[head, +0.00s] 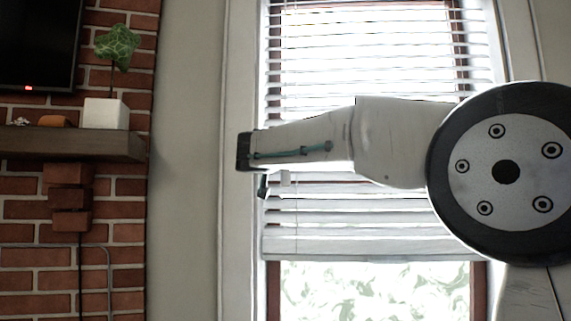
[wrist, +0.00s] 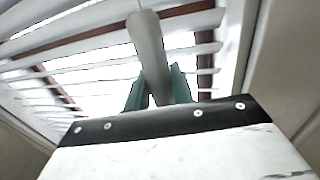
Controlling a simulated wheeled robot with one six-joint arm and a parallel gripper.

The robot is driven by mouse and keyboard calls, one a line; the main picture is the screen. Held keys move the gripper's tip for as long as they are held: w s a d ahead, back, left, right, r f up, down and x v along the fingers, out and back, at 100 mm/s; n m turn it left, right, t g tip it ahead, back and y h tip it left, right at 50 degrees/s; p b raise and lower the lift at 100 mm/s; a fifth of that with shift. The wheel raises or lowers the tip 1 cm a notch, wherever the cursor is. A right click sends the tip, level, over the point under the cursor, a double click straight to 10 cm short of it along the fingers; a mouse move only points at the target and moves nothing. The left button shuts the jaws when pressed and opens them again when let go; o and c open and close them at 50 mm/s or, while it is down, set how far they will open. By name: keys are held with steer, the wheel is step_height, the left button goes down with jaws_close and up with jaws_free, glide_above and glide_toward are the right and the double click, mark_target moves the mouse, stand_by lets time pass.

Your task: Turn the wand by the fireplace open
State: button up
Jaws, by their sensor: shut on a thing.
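The wand is a pale grey-white rod (wrist: 149,45) in the wrist view, running from the top centre down between my fingers. My gripper (wrist: 158,88) has two teal fingers, one on each side of the wand's lower part, and is shut on it. The blind (head: 370,215) hangs in the window in the head view, and its slats also show behind the wand in the wrist view (wrist: 75,42). Bright light comes through gaps between the slats. In the head view my arm reaches left across the blind; the wand and fingertips cannot be made out there.
A brick fireplace wall (head: 120,245) stands at the left, with a wooden mantel (head: 75,146). Bare wall (head: 187,200) lies between the bricks and the window frame (head: 238,240).

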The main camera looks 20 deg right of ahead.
steer(key=m+g+h, duration=0.5)
steer(key=g, duration=0.1)
steer(key=shift+w+h, duration=0.1)
steer(key=shift+h, duration=0.3)
steer(key=shift+r+m+g+h, duration=0.15)
steer(key=shift+m+g+h, duration=0.55)
steer(key=shift+m+g, duration=0.95)
steer(key=shift+g, duration=0.65)
steer(key=o, duration=0.9)
steer(key=shift+a, duration=0.1)
steer(key=v, duration=0.7)
steer(key=shift+a, duration=0.3)
